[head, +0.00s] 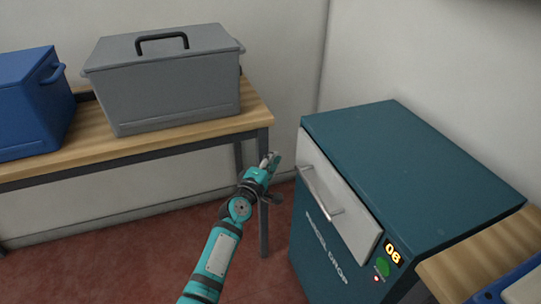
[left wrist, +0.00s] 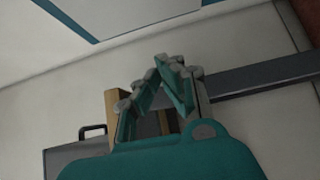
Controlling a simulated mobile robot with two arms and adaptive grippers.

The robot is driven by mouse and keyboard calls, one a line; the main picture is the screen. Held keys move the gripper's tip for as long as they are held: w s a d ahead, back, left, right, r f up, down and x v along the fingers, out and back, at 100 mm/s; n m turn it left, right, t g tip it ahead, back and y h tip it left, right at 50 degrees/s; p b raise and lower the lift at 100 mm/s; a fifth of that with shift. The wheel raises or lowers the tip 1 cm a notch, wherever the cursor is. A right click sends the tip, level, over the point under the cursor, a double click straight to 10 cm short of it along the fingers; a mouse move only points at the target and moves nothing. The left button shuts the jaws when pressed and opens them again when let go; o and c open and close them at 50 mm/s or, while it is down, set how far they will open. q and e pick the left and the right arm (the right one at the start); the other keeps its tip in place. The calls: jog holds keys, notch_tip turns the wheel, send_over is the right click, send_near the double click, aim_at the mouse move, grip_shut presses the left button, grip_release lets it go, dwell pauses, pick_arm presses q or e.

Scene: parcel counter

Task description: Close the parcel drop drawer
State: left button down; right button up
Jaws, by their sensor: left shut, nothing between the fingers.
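The parcel drop cabinet (head: 420,170) is a teal box at the right in the head view. Its light grey drawer front (head: 345,205) carries a bar handle (head: 322,193) and seems to stand slightly proud of the cabinet face, with a thin dark gap along its edge. How far the drawer is out is hard to tell. My left gripper (head: 272,160) is shut and empty, left of the drawer front and apart from the handle. Its fingers also show in the left wrist view (left wrist: 165,66), meeting at the tips. My right gripper is not in view.
A wooden bench (head: 95,146) at the left bears a grey lidded bin (head: 170,85) and a blue bin (head: 30,105). Its near leg stands close to my left arm. Another wooden top (head: 470,258) adjoins the cabinet at lower right. Red floor lies open between bench and cabinet.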

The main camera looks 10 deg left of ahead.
pick_arm(q)
jog(key=s+a+p, duration=0.1)
jog(key=s, duration=0.7)
jog(key=s+d+f+m+g, duration=0.2)
jog(key=s+f+m+g, duration=1.05)
jog(key=s+f, duration=1.05)
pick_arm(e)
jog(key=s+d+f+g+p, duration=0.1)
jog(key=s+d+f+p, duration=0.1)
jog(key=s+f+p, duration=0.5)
pick_arm(q)
jog(key=s+a+f+m+g+y+p, duration=0.1)
jog(key=s+a+f+m+p, duration=0.1)
jog(key=s, duration=0.8)
jog(key=s+a+f+m+g+y+p, duration=0.1)
jog(key=s+f+p, duration=0.4)
jog(key=s, duration=0.5)
jog(key=s+a+f+m+g+y+p, duration=0.1)
jog(key=s+a+f, duration=0.4)
jog(key=s, duration=0.5)
jog(key=m+g+p, duration=0.1)
jog(key=m+p, duration=0.1)
jog(key=shift+a+p, duration=0.15)
jog(key=shift+p, duration=0.2)
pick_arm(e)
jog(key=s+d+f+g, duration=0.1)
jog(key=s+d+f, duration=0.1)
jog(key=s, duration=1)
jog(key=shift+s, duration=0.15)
